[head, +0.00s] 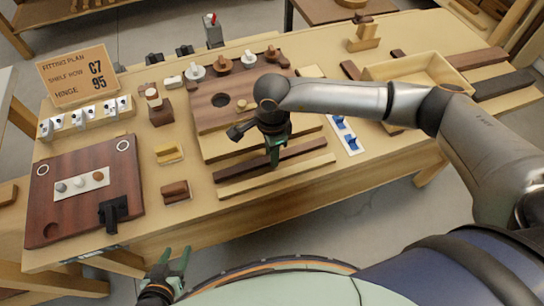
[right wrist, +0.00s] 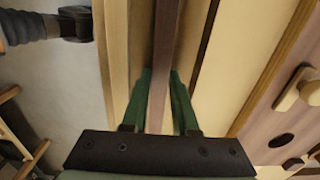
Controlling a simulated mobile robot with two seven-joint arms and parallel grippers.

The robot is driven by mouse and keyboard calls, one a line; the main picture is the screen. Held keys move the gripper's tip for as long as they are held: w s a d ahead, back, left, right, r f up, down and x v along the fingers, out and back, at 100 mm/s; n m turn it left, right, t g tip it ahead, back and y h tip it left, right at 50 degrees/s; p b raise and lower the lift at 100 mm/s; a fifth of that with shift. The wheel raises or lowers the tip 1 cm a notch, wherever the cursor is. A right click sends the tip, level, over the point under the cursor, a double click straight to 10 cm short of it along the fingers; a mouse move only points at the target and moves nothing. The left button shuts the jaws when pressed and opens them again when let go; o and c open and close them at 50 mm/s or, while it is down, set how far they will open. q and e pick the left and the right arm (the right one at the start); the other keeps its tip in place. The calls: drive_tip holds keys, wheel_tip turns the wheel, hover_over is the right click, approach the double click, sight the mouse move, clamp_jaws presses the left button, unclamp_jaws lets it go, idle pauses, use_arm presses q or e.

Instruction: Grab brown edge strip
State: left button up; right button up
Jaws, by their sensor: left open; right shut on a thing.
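The brown edge strip (head: 303,149) lies lengthwise on the bench, in front of the brown panel. In the right wrist view the strip (right wrist: 166,50) runs between the two green fingers. My right gripper (head: 275,157) points down at the middle of the strip and is shut on it; its fingers (right wrist: 160,85) stand on either side. The fingers hide a short part of the strip in the head view. I cannot tell whether it is lifted. My left gripper (head: 176,254) is open and empty, off the bench's front edge.
A pale strip (head: 290,172) lies just in front, near the bench edge. Behind is a brown panel (head: 212,122) with knobs. A dark door panel (head: 85,215) lies at left, a small brown block (head: 175,192) beside it. A wooden tray (head: 400,72) stands at right.

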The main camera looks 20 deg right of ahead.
clamp_jaws()
